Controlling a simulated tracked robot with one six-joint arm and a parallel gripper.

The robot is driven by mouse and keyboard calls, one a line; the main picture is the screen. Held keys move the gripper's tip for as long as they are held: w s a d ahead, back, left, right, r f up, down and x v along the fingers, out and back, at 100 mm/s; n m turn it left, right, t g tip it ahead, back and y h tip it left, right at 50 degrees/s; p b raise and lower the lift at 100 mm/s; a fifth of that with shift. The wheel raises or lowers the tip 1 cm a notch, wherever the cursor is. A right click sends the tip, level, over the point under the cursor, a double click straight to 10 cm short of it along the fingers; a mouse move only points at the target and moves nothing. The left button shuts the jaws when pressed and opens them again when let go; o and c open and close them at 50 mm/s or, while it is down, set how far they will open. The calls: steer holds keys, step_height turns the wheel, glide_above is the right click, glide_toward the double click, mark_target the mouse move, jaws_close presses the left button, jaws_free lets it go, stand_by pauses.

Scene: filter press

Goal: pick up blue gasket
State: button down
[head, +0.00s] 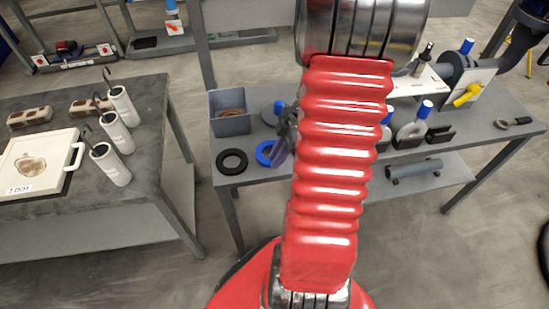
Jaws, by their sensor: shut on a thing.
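The blue gasket (263,153) is a ring on the grey table at the table's left part, just right of a black ring. My gripper (277,150) is at the right side of the blue gasket, and its dark fingers are shut on the ring's edge. My red arm crosses the middle of the view and hides part of the gripper. Whether the gasket touches the table or is slightly lifted cannot be told.
The black ring (232,161) lies close to the left. A grey bin (230,124) stands behind it. Blue-topped fittings (411,132) and a white plate with a yellow handle (467,93) stand to the right. A second table (150,130) with white cylinders is at left.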

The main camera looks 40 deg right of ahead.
step_height(320, 180, up, 9)
stand_by(0.4)
stand_by(0.5)
